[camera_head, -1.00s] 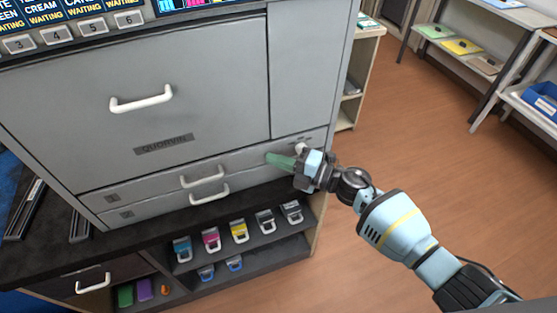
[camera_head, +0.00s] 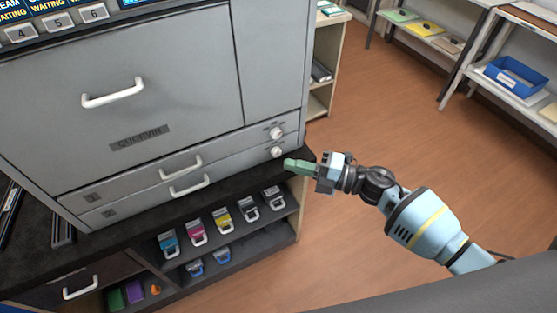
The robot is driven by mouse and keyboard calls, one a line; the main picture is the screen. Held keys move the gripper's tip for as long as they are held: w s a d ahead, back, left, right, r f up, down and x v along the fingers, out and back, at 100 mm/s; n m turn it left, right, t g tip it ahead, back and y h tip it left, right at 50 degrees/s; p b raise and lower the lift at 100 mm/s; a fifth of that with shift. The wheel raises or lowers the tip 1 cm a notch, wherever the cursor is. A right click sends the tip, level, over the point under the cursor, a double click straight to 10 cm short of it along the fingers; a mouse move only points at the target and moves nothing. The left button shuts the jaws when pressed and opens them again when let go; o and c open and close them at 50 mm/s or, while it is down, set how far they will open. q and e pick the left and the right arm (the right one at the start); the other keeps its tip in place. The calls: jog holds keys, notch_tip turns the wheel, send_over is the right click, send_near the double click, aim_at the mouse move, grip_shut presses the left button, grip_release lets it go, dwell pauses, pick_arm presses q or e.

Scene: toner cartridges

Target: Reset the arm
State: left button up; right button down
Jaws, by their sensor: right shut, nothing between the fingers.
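My right gripper (camera_head: 300,167) has green fingers and is shut with nothing between them. It points left, just right of the printer's lower right corner and above the counter's right end. The right arm comes in from the lower right. The large grey printer (camera_head: 180,105) stands on the dark counter, with its front panel and two lower drawers closed. Two round white knobs (camera_head: 277,133) on its lower right are in plain view, a little left of the gripper and apart from it. My left gripper is not in view.
Several toner cartridges, among them a yellow one (camera_head: 222,216), sit on the shelf under the dark counter (camera_head: 125,228). A shelf unit with a blue bin (camera_head: 514,77) stands at the upper right. The wooden floor (camera_head: 370,110) to the right is clear.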

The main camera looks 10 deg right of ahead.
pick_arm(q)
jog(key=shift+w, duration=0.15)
pick_arm(e)
jog(key=shift+s+d, duration=0.15)
jog(key=shift+d, duration=0.3)
